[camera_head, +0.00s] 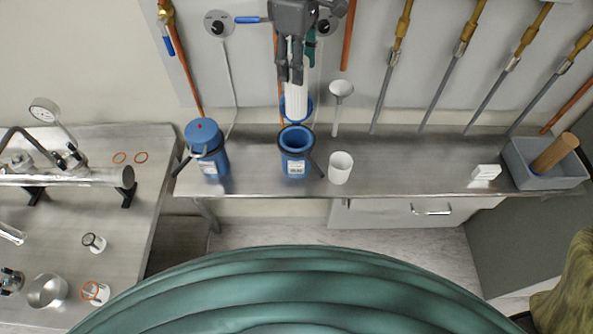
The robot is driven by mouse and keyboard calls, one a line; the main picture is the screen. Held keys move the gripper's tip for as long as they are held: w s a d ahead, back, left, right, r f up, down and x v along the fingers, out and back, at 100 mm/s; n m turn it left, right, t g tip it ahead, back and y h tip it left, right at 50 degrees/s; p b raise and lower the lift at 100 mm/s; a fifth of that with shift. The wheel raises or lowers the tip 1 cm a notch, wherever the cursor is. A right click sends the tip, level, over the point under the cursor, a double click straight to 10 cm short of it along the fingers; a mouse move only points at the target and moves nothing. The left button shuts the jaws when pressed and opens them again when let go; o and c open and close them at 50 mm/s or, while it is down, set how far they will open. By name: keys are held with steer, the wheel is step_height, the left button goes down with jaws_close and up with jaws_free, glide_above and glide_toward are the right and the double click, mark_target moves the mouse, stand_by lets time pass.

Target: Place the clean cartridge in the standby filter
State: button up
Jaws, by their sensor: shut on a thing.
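My gripper (291,76) is shut on the white clean cartridge (297,100) and holds it upright near the wall, above and behind an open blue filter housing (296,165). The cartridge's lower end overlaps a round blue part (284,108) just behind the housing; whether they touch, I cannot tell. The housing stands upright on the steel counter with its round mouth facing up, and has a white label. A second blue housing (209,158) to its left is closed by a blue lid with a red dot. The pictures do not show which housing is the standby filter.
A grey bin (517,168) with a brown cartridge (556,152) and a small white box (486,172) are farther right. Pipes line the wall. The right-middle counter is clear.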

step_height(320, 180, down, 20)
steer(key=p, duration=0.2)
steer(key=shift+w+f+p, duration=0.15)
steer(key=shift+f+p, duration=0.1)
steer(key=shift+p, duration=0.1)
stand_by(0.4)
steer(key=shift+f, duration=0.25)
steer(key=shift+s+f, duration=0.15)
steer(key=shift+s, duration=0.05)
